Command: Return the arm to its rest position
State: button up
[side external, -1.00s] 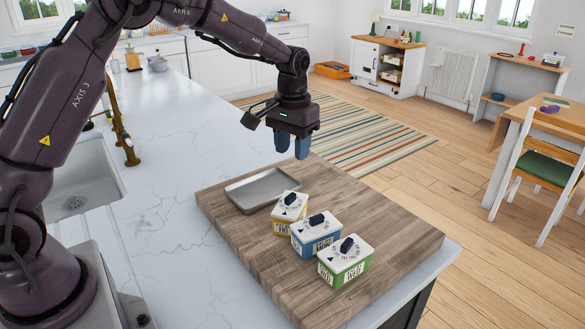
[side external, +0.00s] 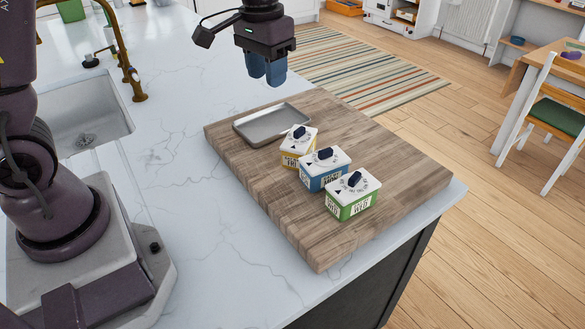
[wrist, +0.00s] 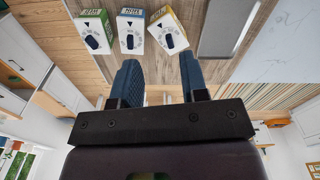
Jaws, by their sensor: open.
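My gripper (side external: 265,78) hangs in the air with its blue fingers pointing down, beyond the far side of the wooden board in the side view. Its fingers are apart with nothing between them. They also show apart in the wrist view (wrist: 160,75). No marked rest place is visible. My gripper is clear of the metal tray (side external: 272,126) and of the boxes on the board.
The wooden board (side external: 390,152) on the white counter (side external: 180,160) carries the tray and three dial-topped boxes: yellow (side external: 297,149), blue (side external: 323,171) and green (side external: 351,197). A sink (side external: 85,120) and brass tap (side external: 127,60) are at left.

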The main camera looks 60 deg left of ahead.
jog(key=s+d+r+m+t, duration=0.1)
jog(key=s+r, duration=0.3)
jog(key=s, duration=0.5)
jog(key=s+d+r+m+t, duration=0.1)
jog(key=s+d+r+t, duration=0.2)
jog(key=s, duration=0.6)
jog(key=shift+r+t, duration=0.45)
jog(key=shift+t, duration=0.15)
jog(key=shift+o, duration=0.4)
